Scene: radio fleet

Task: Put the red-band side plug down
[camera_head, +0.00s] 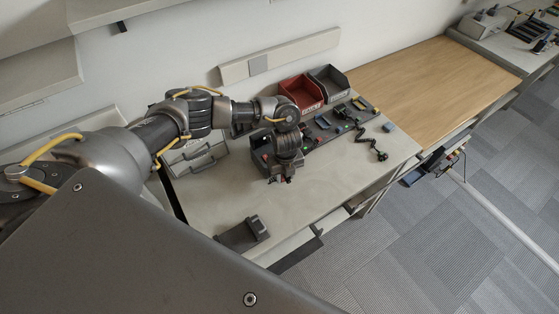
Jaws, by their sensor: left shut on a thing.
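My left gripper (281,178) points down over the grey worktop (215,205), in front of the dark rack with small parts. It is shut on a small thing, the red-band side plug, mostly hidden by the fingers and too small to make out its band. I cannot tell whether the plug touches the worktop. My right gripper is not in view.
A red bin (301,92) and a dark grey bin (329,84) stand behind the rack (325,129). A coiled black cord (372,143) lies to the right. A dark grey block (243,234) sits near the front edge. The worktop between is clear.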

